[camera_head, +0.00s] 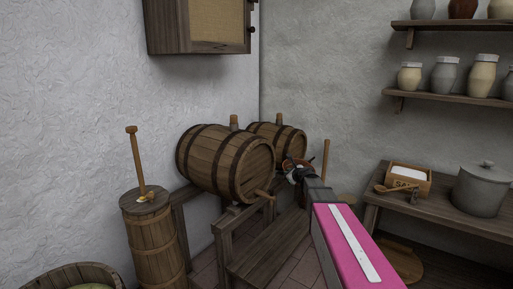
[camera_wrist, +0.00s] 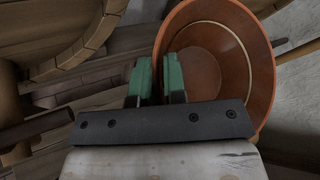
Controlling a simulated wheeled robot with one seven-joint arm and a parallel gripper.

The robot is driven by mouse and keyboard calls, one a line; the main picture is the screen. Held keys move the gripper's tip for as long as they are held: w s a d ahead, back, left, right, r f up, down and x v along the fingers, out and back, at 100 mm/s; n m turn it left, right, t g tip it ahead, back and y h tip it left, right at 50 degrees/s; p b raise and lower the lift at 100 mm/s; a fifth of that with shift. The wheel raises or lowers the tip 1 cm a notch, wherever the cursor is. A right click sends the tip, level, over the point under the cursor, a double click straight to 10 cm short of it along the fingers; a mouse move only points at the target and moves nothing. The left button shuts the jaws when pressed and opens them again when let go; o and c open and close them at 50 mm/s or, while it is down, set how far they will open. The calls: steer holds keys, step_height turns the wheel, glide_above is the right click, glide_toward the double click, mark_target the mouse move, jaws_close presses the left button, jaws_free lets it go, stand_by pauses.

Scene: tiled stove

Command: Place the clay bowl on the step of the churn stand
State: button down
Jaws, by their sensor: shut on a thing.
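The clay bowl (camera_wrist: 258,45) is orange-brown and round, and I look into its open top in the wrist view. My gripper (camera_wrist: 160,75) is shut on the bowl's left rim with its green fingertips. In the head view my gripper (camera_head: 297,169) is raised in front of the barrels, and the bowl is mostly hidden behind it. A wooden stand with a low, flat step (camera_head: 262,250) lies below and left of my gripper. I cannot tell for sure that this is the churn stand. The bowl is apart from that step.
Two barrels (camera_head: 222,160) lie on the rack behind. A wooden churn (camera_head: 156,240) with an upright stick stands at the left. A table (camera_head: 440,213) at the right carries a salt box (camera_head: 408,180) and a lidded grey pot (camera_head: 482,190). A cupboard (camera_head: 198,25) hangs above.

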steer(key=s+d+r+m+h, duration=0.1)
steer(key=s+r+m+h, duration=0.1)
steer(key=r, duration=1.2)
steer(key=s+d+r+m+t+h, duration=0.1)
steer(key=s+r, duration=0.4)
steer(key=r, duration=0.9)
steer(key=shift+s+d+r+m+h, duration=0.2)
steer(key=shift+m+h, duration=0.6)
steer(key=shift+h, duration=0.4)
